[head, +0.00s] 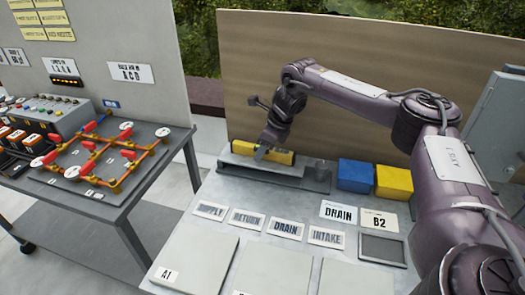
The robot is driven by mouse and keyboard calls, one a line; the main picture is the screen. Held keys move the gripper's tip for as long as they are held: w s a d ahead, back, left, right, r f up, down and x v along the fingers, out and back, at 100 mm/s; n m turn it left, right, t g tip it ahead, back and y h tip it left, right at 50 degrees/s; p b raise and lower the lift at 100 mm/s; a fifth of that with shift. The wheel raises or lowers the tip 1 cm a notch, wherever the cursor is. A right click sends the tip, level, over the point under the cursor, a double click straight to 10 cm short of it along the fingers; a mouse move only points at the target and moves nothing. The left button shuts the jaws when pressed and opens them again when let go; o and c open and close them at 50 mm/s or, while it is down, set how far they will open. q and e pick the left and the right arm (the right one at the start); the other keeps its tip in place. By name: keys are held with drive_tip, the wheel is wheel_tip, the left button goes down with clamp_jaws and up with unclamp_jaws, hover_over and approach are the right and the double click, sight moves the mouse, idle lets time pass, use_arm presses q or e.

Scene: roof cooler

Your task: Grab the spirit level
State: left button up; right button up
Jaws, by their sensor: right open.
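The spirit level (243,149) is a yellow bar with dark parts, lying on a low grey ledge at the back of the grey table. My right arm reaches in from the right, and my right gripper (264,150) points down at the middle of the level. The jaws are open and hide part of the level. I cannot tell whether the fingers touch it. My left gripper is not in view.
A blue block (356,176) and a yellow block (394,182) stand right of the ledge. Label plates such as DRAIN (339,214) lie in front. A beige board (240,75) rises behind. At left, another table holds red-handled valves on orange pipes (113,150).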

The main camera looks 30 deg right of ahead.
drive_tip(key=shift+a+f, duration=0.1)
drive_tip(key=shift+f, duration=0.1)
clamp_jaws()
drive_tip(key=shift+r, duration=0.1)
